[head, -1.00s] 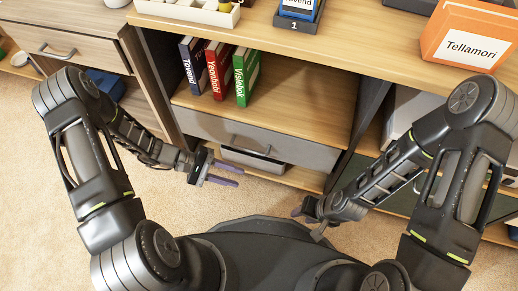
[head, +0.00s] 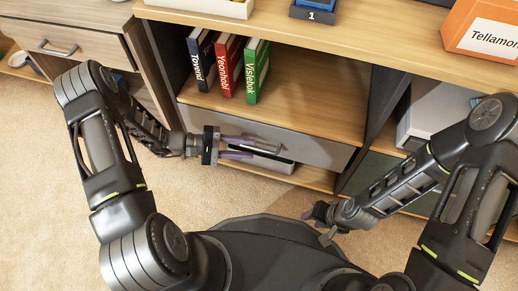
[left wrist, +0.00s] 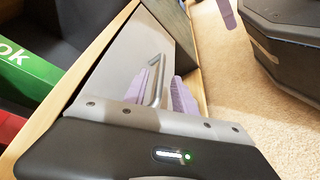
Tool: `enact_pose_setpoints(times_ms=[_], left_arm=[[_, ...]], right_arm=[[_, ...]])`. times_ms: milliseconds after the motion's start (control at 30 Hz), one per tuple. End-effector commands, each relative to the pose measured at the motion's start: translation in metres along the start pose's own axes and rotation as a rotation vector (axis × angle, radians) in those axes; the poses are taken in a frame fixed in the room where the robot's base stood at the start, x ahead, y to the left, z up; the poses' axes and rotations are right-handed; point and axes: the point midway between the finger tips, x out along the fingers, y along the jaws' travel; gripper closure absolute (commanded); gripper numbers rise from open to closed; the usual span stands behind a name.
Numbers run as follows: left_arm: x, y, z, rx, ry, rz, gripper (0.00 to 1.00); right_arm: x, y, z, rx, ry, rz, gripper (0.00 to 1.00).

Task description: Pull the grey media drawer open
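The grey media drawer (head: 318,149) is in the cabinet under the book shelf, and its front looks flush with the cabinet. Its metal bar handle (head: 283,148) shows in front of my left gripper (head: 255,150). My left gripper is open, with its purple fingers at the handle. In the left wrist view, the handle (left wrist: 156,78) stands between the two fingers (left wrist: 162,94), and the drawer front (left wrist: 128,52) lies behind. I cannot tell whether the fingers touch the bar. My right gripper (head: 318,225) is low at the right, away from the drawer, its fingers apart and empty.
Blue, red and green books (head: 228,68) stand on the shelf above the drawer. A wooden drawer unit (head: 75,45) is at the left. An orange box (head: 480,30) sits on the desktop. The carpet (head: 240,190) before the drawer is clear.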

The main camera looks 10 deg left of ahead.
Motion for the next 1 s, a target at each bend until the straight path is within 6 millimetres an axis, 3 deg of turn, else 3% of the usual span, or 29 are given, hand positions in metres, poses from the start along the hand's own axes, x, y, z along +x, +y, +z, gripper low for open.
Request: enact_pose_setpoints(times_ms=[100,300,633,1000], left_arm=[[0.021,-0.003,0.0,0.0,-0.003,-0.002,0.68],[0.042,-0.002,0.0,0.0,-0.002,-0.002,0.68],[0.045,-0.001,0.0,0.0,0.0,-0.001,0.68],[0.045,-0.001,0.0,0.0,0.0,-0.002,0.99]], right_arm=[[0.008,0.002,0.0,0.0,0.003,0.0,0.64],[0.013,0.004,-0.001,0.001,0.006,0.0,0.64],[0.013,0.004,-0.001,0.0,0.007,0.0,0.64],[0.013,0.004,-0.001,0.001,0.007,0.0,0.64]])
